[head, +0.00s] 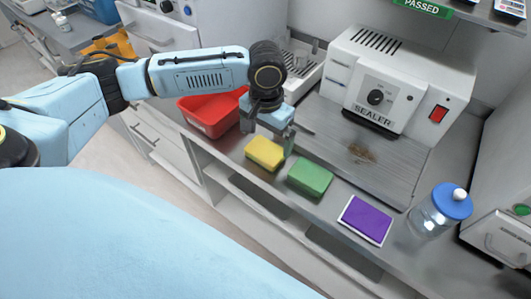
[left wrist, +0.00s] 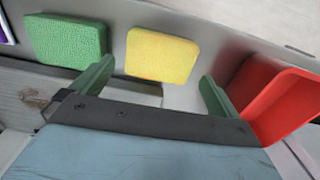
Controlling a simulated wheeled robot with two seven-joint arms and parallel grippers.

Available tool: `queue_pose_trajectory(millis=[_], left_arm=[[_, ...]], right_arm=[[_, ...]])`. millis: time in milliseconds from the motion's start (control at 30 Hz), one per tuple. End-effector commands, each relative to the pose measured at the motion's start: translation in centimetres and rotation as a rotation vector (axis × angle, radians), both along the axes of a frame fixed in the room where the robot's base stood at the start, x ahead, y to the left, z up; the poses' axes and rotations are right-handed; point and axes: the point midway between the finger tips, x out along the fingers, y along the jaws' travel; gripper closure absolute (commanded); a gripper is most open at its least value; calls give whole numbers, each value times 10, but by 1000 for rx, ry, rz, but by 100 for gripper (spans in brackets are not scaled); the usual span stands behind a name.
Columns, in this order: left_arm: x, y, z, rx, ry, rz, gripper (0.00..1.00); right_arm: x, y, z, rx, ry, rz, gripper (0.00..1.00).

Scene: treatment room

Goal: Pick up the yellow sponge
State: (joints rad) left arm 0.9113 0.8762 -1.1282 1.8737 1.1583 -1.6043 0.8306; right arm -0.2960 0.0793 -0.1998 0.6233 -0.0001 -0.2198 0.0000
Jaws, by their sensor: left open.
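The yellow sponge (head: 264,153) lies on the metal counter, between a red bin and a green sponge. My left gripper (head: 268,140) is above and just behind it in the head view, fingers pointing down. In the left wrist view, the yellow sponge (left wrist: 162,55) shows ahead of the gap between the two green-tipped fingers of the left gripper (left wrist: 155,88). The fingers are apart and nothing is held between them. I cannot tell how high the fingertips are above the counter. My right gripper is not in view.
The green sponge (head: 310,178) lies close to the right of the yellow one. A red bin (head: 209,118) stands to the left. A purple pad (head: 366,220), a blue-lidded jar (head: 441,208) and the sealer machine (head: 399,80) are farther right.

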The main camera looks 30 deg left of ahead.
Motion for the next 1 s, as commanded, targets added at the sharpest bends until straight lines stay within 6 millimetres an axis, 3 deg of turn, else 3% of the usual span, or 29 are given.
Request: queue_pose_trajectory(millis=[200, 500, 800, 1000], left_arm=[[-5, 0, -34, 2, 2, 1, 0], [-5, -1, -39, 0, 0, 0, 0], [-5, -1, -39, 0, 0, 0, 36], [-5, 0, -39, 0, 0, 0, 36]], right_arm=[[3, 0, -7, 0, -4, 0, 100], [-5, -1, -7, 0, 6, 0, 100], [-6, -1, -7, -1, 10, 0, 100], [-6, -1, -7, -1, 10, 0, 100]])
